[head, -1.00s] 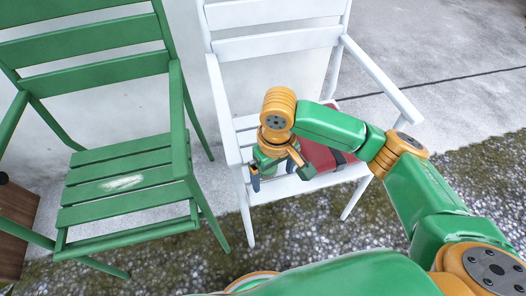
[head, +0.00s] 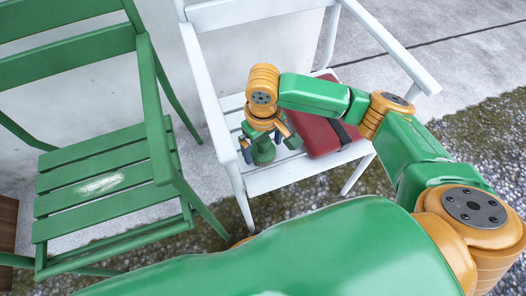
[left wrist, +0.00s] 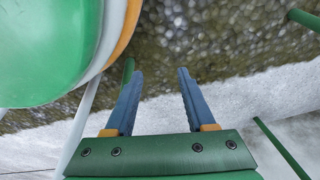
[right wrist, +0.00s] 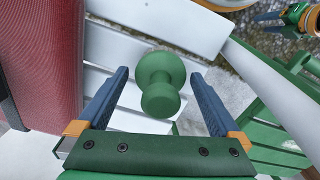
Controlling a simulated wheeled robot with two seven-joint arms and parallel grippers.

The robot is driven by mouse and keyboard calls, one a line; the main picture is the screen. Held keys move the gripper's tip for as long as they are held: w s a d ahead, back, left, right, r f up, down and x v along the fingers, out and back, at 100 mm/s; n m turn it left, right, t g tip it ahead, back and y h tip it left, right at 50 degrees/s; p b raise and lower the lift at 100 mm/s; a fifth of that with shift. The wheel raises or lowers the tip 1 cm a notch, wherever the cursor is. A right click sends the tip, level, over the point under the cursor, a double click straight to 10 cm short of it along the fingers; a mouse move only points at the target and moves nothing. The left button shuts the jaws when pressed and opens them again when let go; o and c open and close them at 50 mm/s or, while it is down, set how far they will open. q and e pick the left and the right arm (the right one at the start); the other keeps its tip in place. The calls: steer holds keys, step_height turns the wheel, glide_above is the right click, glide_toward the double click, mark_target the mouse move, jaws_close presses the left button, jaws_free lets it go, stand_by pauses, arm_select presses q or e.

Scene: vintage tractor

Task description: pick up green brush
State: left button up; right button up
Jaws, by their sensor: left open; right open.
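The green brush (head: 263,153) stands on the seat of the white chair (head: 262,181), beside a red case. In the right wrist view the brush (right wrist: 160,82) shows its rounded knob and wider base from above. My right gripper (head: 269,150) is open over the brush, with one blue finger on each side of it. In the right wrist view the brush lies between the fingers, with gaps on both sides, so it is not held. My left gripper (left wrist: 157,72) is open and empty in the left wrist view, above the ground; the head view does not show it.
The red case (head: 318,133) with a dark strap lies close by the right gripper. The white armrest (head: 392,48) and a green chair (head: 100,183) bound the space. The left gripper's fingers also show at the right wrist view's upper right.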

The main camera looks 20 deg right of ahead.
steer(key=shift+r, duration=0.1)
steer(key=c, duration=1.3)
step_height(320, 180, up, 9)
steer(key=p, duration=0.4)
steer(key=shift+r+p, duration=0.1)
steer(key=shift+p, duration=0.2)
steer(key=shift+c, duration=0.2)
steer(key=shift+r, duration=0.5)
arm_select(q)
steer(key=shift+y, duration=0.3)
steer(key=s+a, duration=0.1)
steer(key=s, duration=0.1)
steer(key=s+a+r, duration=0.1)
steer(key=s+a, duration=0.1)
steer(key=shift+a+r, duration=0.1)
steer(key=shift+a, duration=0.1)
arm_select(e)
steer(key=shift+f, duration=0.1)
steer(key=o, duration=0.7)
steer(key=c, duration=0.9)
